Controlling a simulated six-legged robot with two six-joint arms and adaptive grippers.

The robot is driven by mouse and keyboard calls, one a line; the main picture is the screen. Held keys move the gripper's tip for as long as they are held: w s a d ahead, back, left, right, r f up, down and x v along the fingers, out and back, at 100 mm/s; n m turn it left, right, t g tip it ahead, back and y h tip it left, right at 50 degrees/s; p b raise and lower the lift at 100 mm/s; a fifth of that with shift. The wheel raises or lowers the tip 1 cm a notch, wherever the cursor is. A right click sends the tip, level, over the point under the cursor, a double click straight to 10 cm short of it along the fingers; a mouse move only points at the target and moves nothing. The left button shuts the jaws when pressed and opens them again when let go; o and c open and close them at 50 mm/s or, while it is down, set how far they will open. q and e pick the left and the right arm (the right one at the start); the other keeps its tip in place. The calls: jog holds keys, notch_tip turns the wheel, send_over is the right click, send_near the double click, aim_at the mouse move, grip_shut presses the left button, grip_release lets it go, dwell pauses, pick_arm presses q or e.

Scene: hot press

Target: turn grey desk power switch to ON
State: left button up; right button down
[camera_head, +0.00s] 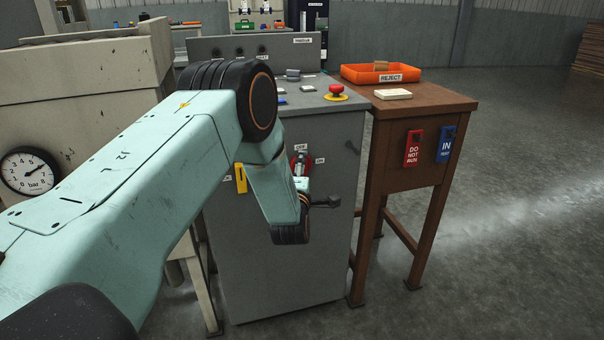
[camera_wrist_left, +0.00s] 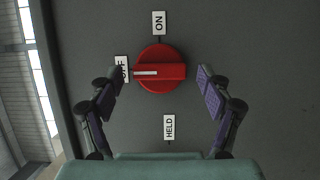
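The power switch is a red rotary knob (camera_wrist_left: 160,68) with a white pointer line, on the front of the grey desk (camera_head: 277,275). In the left wrist view its pointer lies toward the OFF label (camera_wrist_left: 122,66). The ON label (camera_wrist_left: 159,23) is at the top and the HELD label (camera_wrist_left: 169,127) at the bottom. My left gripper (camera_wrist_left: 160,74) is open, its fingers on either side of the knob with visible gaps. In the head view my left arm partly hides the knob (camera_head: 298,161). My right gripper is not in view.
A red mushroom button (camera_head: 336,90) stands on the desk top. A yellow tag (camera_head: 241,178) is left of the switch. At right is a brown wooden table (camera_head: 440,99) with an orange reject tray (camera_head: 352,76). A beige machine with a gauge (camera_head: 29,171) stands at left. Floor at right is clear.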

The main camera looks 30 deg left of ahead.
pick_arm(q)
jog(key=c, duration=1.1)
jog(key=shift+w+d+r+m+g+y+p, duration=0.15)
jog(key=shift+m+g+y+p, duration=0.2)
jog(key=shift+m+g+p, duration=1.25)
jog(key=shift+w+d+r+m+g+y+p, duration=0.25)
jog(key=shift+m+g+p, duration=0.55)
jog(key=shift+m+p, duration=1.6)
jog(key=shift+s+a+r+m+g+y+p, duration=0.1)
jog(key=shift+m+g+y+p, duration=0.3)
jog(key=shift+m+g+p, duration=1.6)
jog(key=shift+m+t+b, duration=0.7)
jog(key=shift+m, duration=0.1)
jog(key=o, duration=1.2)
